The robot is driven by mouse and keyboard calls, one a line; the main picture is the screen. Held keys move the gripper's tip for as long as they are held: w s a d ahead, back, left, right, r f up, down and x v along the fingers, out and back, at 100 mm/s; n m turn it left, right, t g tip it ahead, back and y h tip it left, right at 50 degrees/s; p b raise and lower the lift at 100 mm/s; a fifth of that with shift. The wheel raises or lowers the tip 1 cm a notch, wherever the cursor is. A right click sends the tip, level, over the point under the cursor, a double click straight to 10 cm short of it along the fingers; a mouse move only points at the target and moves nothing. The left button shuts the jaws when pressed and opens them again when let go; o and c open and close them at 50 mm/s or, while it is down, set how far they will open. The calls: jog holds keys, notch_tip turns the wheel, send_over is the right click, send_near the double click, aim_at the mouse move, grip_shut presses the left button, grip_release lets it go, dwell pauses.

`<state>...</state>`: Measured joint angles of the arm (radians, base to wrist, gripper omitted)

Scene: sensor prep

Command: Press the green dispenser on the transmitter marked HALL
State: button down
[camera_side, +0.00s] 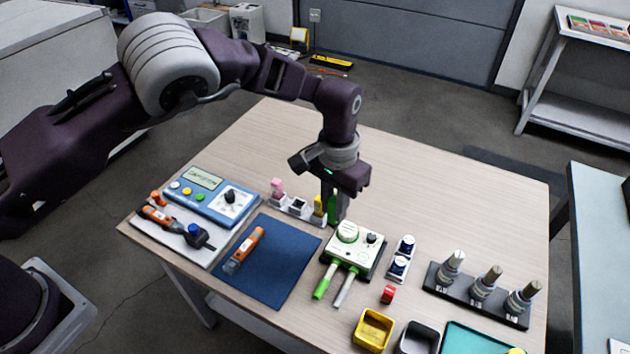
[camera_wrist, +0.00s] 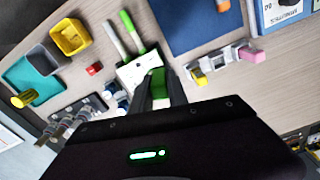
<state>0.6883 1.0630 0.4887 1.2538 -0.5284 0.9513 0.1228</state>
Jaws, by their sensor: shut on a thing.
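My gripper (camera_side: 334,212) points down at the middle of the table, shut on a green dispenser (camera_side: 332,209). The green dispenser also shows between the fingers in the wrist view (camera_wrist: 157,82). It is at the end of a white holder (camera_side: 297,209), beside a yellow dispenser (camera_side: 318,206); I cannot tell whether it is lifted clear. Three grey transmitters stand upright in a black rack at the right: left (camera_side: 451,267), middle (camera_side: 487,282) and right (camera_side: 523,297). Their markings are too small to read, so I cannot tell which is HALL.
A white device (camera_side: 351,250) with green and grey probes stands just in front of my gripper. A pink dispenser (camera_side: 277,188) is in the holder. A blue mat (camera_side: 275,280), yellow bin (camera_side: 373,329), grey bin (camera_side: 418,338) and teal tray (camera_side: 465,340) lie nearer the front. The table's back right is clear.

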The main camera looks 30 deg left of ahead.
jog(key=shift+s+d+f+n, duration=0.3)
jog(key=shift+f+n, duration=0.15)
jog(key=shift+f, duration=0.2)
jog(key=shift+s+d+f+n, duration=0.15)
jog(key=shift+d+f+n, duration=0.2)
jog(key=shift+f, duration=0.35)
jog(key=shift+s+d+f+n, duration=0.25)
jog(key=shift+f+n, duration=0.25)
jog(key=shift+f, duration=0.15)
jog(key=shift+f, duration=0.5)
jog(key=shift+f, duration=0.3)
jog(key=shift+f, duration=0.2)
dwell(1.2)
notch_tip(320, 180, up, 8)
dwell(0.7)
dwell(0.6)
